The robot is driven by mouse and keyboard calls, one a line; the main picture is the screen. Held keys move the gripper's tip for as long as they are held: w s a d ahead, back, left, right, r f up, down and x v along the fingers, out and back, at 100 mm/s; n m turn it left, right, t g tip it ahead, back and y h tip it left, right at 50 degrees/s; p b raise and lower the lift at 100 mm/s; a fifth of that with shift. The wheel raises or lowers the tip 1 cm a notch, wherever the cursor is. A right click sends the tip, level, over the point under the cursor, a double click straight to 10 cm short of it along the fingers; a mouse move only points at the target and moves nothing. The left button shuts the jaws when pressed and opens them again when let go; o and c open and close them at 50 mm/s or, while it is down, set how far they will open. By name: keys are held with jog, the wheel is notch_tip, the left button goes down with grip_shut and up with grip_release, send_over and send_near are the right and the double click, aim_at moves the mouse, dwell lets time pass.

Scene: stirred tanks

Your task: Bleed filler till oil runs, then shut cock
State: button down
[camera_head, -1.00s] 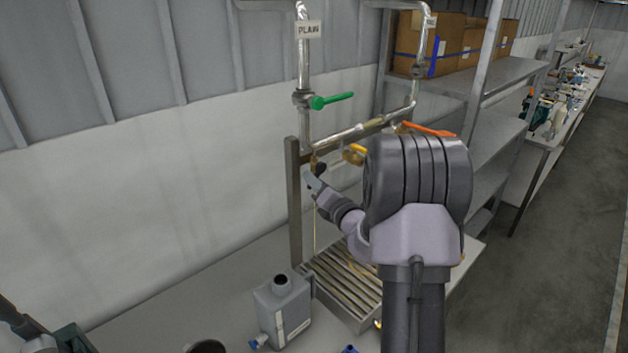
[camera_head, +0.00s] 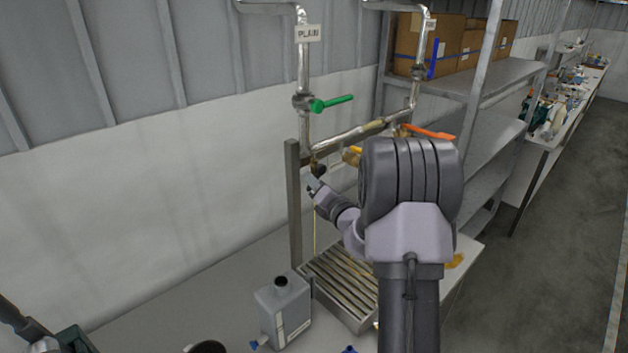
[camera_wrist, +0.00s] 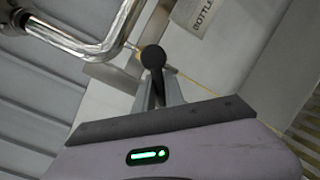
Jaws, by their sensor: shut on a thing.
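The filler is pipework with a brass cock (camera_head: 315,160) at its lower left end, above a slatted drip tray (camera_head: 345,285). A thin yellow stream falls from the cock toward the tray's left side; it shows as a fine yellow line in the wrist view (camera_wrist: 192,79). My gripper (camera_head: 314,182) is at the cock, shut on its dark handle. In the wrist view my gripper (camera_wrist: 158,92) has its fingers close together behind the handle's round black knob (camera_wrist: 152,57). My arm hides part of the filler's right side.
A green lever (camera_head: 332,102) is on the upright pipe marked PLAIN. A grey jug (camera_head: 283,308) stands left of the tray. Shelving with boxes (camera_head: 430,45) is behind.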

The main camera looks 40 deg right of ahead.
jog(key=m+p, duration=0.1)
jog(key=p, duration=0.1)
jog(key=r+p, duration=0.1)
jog(key=p, duration=0.1)
jog(key=shift+a+r+m+g+p, duration=0.2)
jog(key=shift+m+g+p, duration=0.1)
jog(key=shift+m, duration=0.1)
jog(key=p, duration=0.1)
jog(key=m+p, duration=0.1)
jog(key=p, duration=0.1)
jog(key=shift+a+r+y, duration=0.1)
jog(key=shift+r+y, duration=0.15)
jog(key=shift+y, duration=0.05)
jog(key=m+p, duration=0.1)
jog(key=p, duration=0.2)
jog(key=m+g+p, duration=0.1)
jog(key=m+p, duration=0.1)
jog(key=p, duration=0.1)
jog(key=shift+s+a+r+y+p, duration=0.1)
jog(key=shift+a+r+y+p, duration=0.05)
jog(key=shift+r+y+p, duration=0.2)
jog(key=shift+m+p, duration=0.7)
jog(key=shift+p, duration=0.3)
jog(key=c, duration=1.4)
grip_release()
